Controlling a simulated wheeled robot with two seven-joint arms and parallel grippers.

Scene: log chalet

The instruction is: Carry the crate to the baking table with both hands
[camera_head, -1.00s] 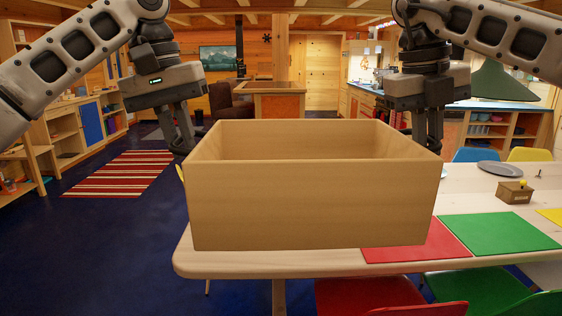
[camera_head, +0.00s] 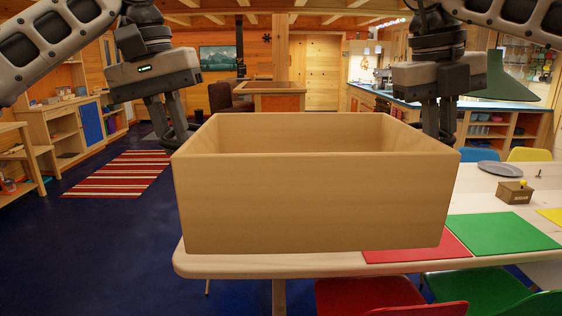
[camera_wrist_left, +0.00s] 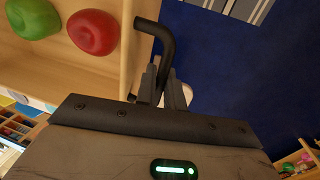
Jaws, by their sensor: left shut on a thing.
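The crate (camera_head: 315,205) is a plain light-wood box, level and close in front of me, over the near left part of the dining table. The left wrist view shows its wooden rim (camera_wrist_left: 127,60), with a green fruit or vegetable (camera_wrist_left: 33,18) and a red one (camera_wrist_left: 93,32) inside. My left gripper (camera_head: 180,135) is at the crate's left side; the left wrist view shows its fingers (camera_wrist_left: 162,88) shut on a dark bent handle (camera_wrist_left: 160,38). My right gripper (camera_head: 438,125) points down at the crate's right side; its fingertips are hidden behind the crate.
The pale dining table (camera_head: 240,265) holds red (camera_head: 425,246) and green (camera_head: 505,233) mats, a plate (camera_head: 499,168) and a small wooden box (camera_head: 515,192). A wood island (camera_head: 278,100) stands farther back. Blue floor is open at left.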

